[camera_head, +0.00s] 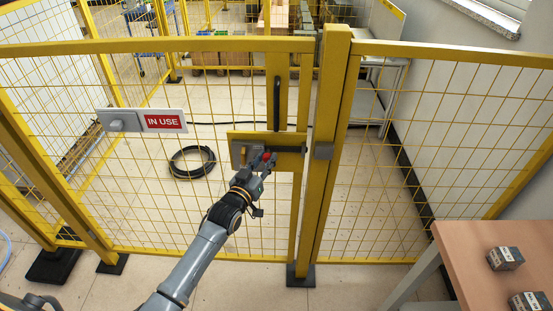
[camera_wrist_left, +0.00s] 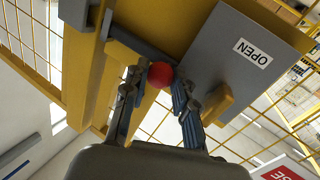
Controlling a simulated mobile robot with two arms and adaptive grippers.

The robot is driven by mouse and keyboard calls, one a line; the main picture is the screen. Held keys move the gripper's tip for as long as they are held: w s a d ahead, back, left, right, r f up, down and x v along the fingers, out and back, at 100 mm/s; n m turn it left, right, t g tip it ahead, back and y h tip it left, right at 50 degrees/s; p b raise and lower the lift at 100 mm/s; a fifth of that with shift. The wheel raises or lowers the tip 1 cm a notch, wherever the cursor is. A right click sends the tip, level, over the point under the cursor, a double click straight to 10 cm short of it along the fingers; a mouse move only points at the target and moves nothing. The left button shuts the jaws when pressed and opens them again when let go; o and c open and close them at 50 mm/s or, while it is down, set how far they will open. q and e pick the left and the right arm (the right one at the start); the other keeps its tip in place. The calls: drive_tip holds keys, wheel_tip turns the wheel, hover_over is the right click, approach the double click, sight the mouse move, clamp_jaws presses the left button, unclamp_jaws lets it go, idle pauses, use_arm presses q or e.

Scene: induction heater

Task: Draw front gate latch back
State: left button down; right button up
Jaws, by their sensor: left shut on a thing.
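The front gate latch is a dark bolt (camera_head: 290,149) on a yellow plate at the gate's right edge, with a red ball knob (camera_wrist_left: 160,75). The bolt lies level and points right toward a grey keeper (camera_head: 323,151) on the post. I cannot tell whether its tip is clear of the keeper. My left gripper (camera_head: 266,158) is shut on the knob; in the left wrist view its two fingers (camera_wrist_left: 156,97) sit either side of the red ball. A grey plate (camera_wrist_left: 227,42) with an OPEN label shows beside the knob in that view. My right gripper is not in view.
The yellow mesh gate carries a dark vertical handle (camera_head: 277,103) above the latch and a red IN USE sign (camera_head: 164,122) to the left. A yellow post (camera_head: 330,90) stands to the right. A wooden table (camera_head: 470,265) with small dark boxes is at lower right.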

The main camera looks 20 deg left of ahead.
use_arm(q)
drive_tip(key=c, duration=1)
unclamp_jaws()
drive_tip(key=shift+a, duration=0.35)
drive_tip(key=shift+c, duration=0.2)
drive_tip(key=shift+s+d, duration=0.15)
drive_tip(key=s+a, duration=0.1)
drive_tip(key=s, duration=1)
drive_tip(key=shift+s+a, duration=0.2)
drive_tip(key=shift+s, duration=0.15)
